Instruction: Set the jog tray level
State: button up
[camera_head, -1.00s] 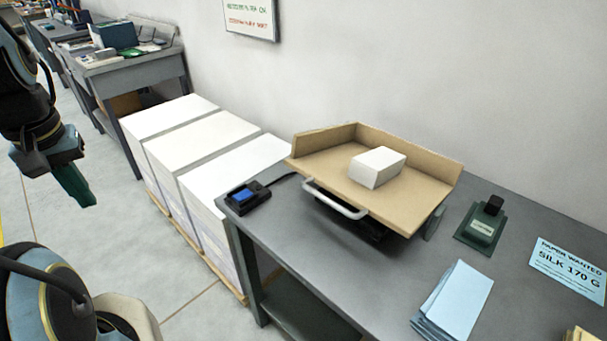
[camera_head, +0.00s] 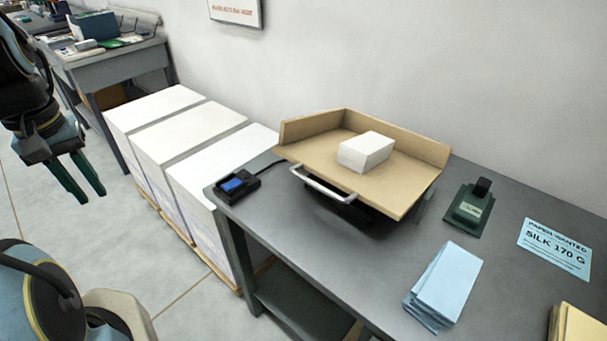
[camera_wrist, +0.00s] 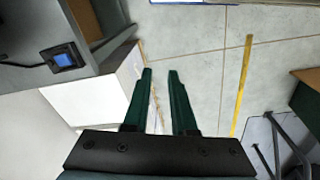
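The jog tray (camera_head: 330,148) is a tan board with raised walls along its back and left, on a dark base (camera_head: 345,207) on the grey table. It appears tilted against the tabletop; how much I cannot tell. A white paper block (camera_head: 366,151) lies in it. A pale bar handle (camera_head: 321,184) runs along its front left edge. My gripper (camera_head: 86,194) hangs at far left, well away from the tray, over the floor. Its two green fingers are apart and empty; they also show in the wrist view (camera_wrist: 160,74), where the tray is out of sight.
A small device with a blue screen (camera_head: 238,186) sits at the table's left corner and also shows in the wrist view (camera_wrist: 63,58). White paper stacks (camera_head: 170,135) stand left of the table. A green tool (camera_head: 469,208), blue sheets (camera_head: 446,285) and a sign (camera_head: 556,248) lie right.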

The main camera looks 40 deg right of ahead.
jog(key=shift+o, duration=1.4)
jog(key=d+f+g+h+b, duration=0.1)
jog(key=d+f+g+b, duration=0.1)
jog(key=d+f, duration=0.3)
jog(key=s+d+g, duration=0.1)
jog(key=d, duration=0.2)
jog(key=shift+d+f+b, duration=0.3)
jog(key=m+g+h+b, duration=0.2)
jog(key=g+h+b, duration=0.3)
jog(key=g, duration=0.6)
send_near(305, 180)
jog(key=s, duration=0.1)
jog(key=x, duration=0.5)
jog(key=p+x, duration=0.1)
jog(key=x, duration=0.5)
jog(key=shift+w+d, duration=0.15)
jog(key=shift+d, duration=0.1)
jog(key=shift+c, duration=0.4)
grip_shut()
